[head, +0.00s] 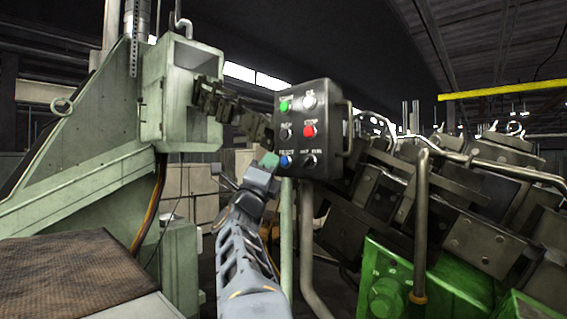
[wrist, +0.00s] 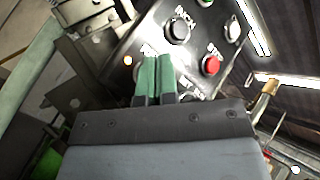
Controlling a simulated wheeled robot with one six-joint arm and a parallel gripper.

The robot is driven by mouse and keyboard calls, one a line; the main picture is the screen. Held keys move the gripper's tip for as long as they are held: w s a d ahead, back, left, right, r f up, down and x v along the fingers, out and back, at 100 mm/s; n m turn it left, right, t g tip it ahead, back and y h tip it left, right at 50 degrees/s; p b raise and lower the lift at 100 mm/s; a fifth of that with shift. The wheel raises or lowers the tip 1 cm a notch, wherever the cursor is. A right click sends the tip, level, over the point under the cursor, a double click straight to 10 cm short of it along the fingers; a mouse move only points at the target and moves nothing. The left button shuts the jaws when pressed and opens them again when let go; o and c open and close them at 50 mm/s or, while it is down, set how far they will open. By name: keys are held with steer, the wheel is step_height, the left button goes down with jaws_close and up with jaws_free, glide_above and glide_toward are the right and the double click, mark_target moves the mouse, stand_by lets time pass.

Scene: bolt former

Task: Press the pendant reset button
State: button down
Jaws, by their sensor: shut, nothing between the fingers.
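The pendant (head: 297,146) is a dark box on a pale green post, with two columns of controls. The blue reset button (head: 286,160) is at its lower left, under a label. My gripper (head: 270,160) is shut and empty, its green fingertips just left of the blue button and close to it. In the wrist view the shut green fingers (wrist: 158,58) lie over the lower part of the pendant face (wrist: 147,37), and the blue button is hidden there. I cannot tell whether the fingertips touch it.
The red stop button (head: 309,130) and black knob (head: 286,132) sit just above; a green button (head: 285,106) and white button (head: 310,101) are at the top. A black selector (head: 309,160) is beside the reset. Machinery (head: 450,205) crowds the right; a pale green cabinet (head: 152,102) stands left.

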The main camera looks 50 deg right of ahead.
steer(key=shift+d, duration=0.15)
stand_by(0.3)
steer(key=shift+d, duration=0.3)
steer(key=shift+s+d+b, duration=0.1)
steer(key=shift+d+b, duration=0.25)
steer(key=shift+d, duration=0.05)
stand_by(0.8)
steer(key=shift+a, duration=0.15)
steer(key=shift+a+b, duration=0.5)
steer(key=shift+a, duration=0.15)
steer(key=shift+a, duration=0.1)
steer(key=shift+w+a+b, duration=0.15)
steer(key=shift+a+b, duration=0.3)
steer(key=shift+a, duration=0.8)
steer(key=shift+w+a+b, duration=0.1)
steer(key=shift+a+b, duration=0.35)
steer(key=shift+a, duration=0.75)
